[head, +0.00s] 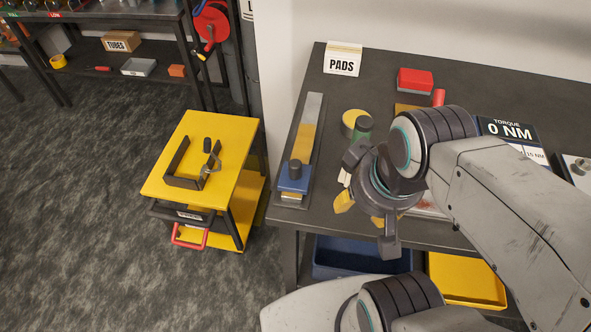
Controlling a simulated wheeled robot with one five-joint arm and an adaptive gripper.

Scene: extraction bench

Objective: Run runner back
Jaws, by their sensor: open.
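The runner looks to be the blue block (293,184) with a dark upright knob (295,168). It sits at the near end of a long narrow rail (314,105) at the bench's left edge. The rail has a grey far part and a yellow stretch between that and the block. My gripper (362,212) is to the right of the runner, apart from it, above the front of the bench. Its fingers are spread and yellow-tipped, and I see nothing held in them. My arm hides part of the bench behind it.
A green-topped item (362,127) and a round yellow-topped tin (351,120) stand right of the rail. A PADS box (343,60) and a red block (415,80) are farther back. A yellow cart (230,135) stands left of the bench, with floor (90,220) beyond.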

